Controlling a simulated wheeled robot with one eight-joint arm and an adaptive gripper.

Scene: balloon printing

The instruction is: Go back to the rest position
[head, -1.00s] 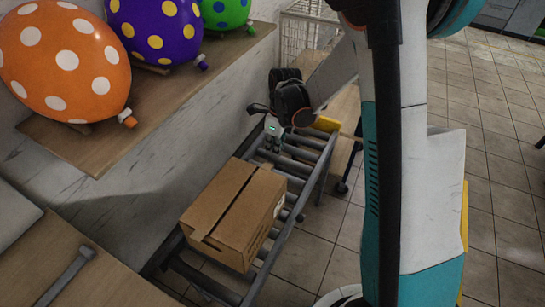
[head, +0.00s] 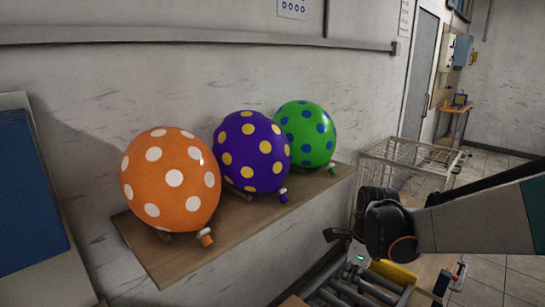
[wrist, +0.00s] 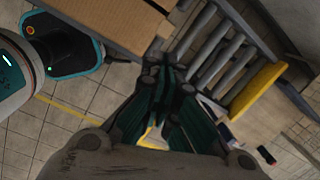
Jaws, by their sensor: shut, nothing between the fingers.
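My gripper (head: 352,272) hangs at the end of my arm at the lower right of the head view, above the roller conveyor (head: 350,291). In the wrist view its dark green fingers (wrist: 165,78) are together with nothing between them. The cardboard box (wrist: 112,22) lies at the top of the wrist view, apart from the fingers.
Orange (head: 172,180), purple (head: 251,150) and green (head: 305,133) dotted balloons rest on a wooden wall shelf (head: 225,235). A wire cage (head: 410,160) stands behind my arm. A yellow block (head: 392,272) is at the conveyor's end. Tiled floor (wrist: 60,125) lies below.

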